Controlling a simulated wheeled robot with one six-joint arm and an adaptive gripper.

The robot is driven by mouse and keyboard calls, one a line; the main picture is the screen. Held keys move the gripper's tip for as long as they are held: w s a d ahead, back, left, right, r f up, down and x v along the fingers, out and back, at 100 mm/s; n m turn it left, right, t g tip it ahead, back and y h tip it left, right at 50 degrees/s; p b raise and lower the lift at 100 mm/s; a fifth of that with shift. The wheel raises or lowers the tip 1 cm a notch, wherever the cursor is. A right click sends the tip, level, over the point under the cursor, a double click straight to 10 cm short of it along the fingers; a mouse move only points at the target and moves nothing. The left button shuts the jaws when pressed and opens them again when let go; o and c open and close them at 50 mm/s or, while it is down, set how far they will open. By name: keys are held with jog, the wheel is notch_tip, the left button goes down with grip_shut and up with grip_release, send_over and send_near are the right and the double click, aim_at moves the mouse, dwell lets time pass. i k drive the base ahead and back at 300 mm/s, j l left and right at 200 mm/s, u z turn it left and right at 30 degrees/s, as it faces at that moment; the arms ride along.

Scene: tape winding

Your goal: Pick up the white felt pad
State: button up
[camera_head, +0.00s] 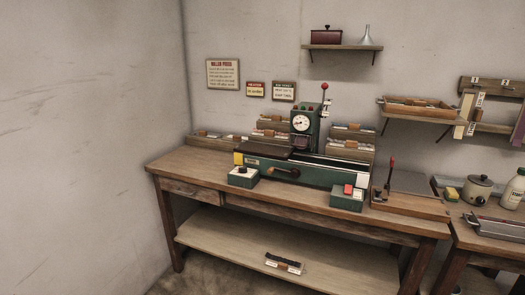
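I cannot make out a white felt pad for certain; things on the benches are small in this view. A small pale block (361,186) stands at the right end of the green press machine (300,165), too small to identify. A small whitish piece with a dark item on it (284,264) lies on the lower shelf of the bench; I cannot tell what it is. My gripper is not in view.
A wooden workbench (190,166) with a lower shelf (225,235) stands against the wall. A second bench (462,228) with a round pot (477,190) adjoins at right. Wall shelves (343,47) hang above. The bench's left end is clear.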

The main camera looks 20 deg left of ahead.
aim_at(237, 139)
jog(key=i+j, duration=0.2)
jog(key=j, duration=0.35)
jog(key=i+j, duration=0.2)
jog(key=j, duration=0.35)
jog(key=i+j, duration=0.2)
jog(key=j, duration=0.35)
jog(key=i+j, duration=0.2)
jog(key=j, duration=0.35)
jog(key=i+j, duration=0.2)
jog(key=j, duration=0.35)
jog(key=i+j, duration=0.15)
jog(key=j, duration=0.4)
jog(key=i+j, duration=0.2)
jog(key=j, duration=0.35)
jog(key=i+j, duration=0.2)
jog(key=j, duration=0.3)
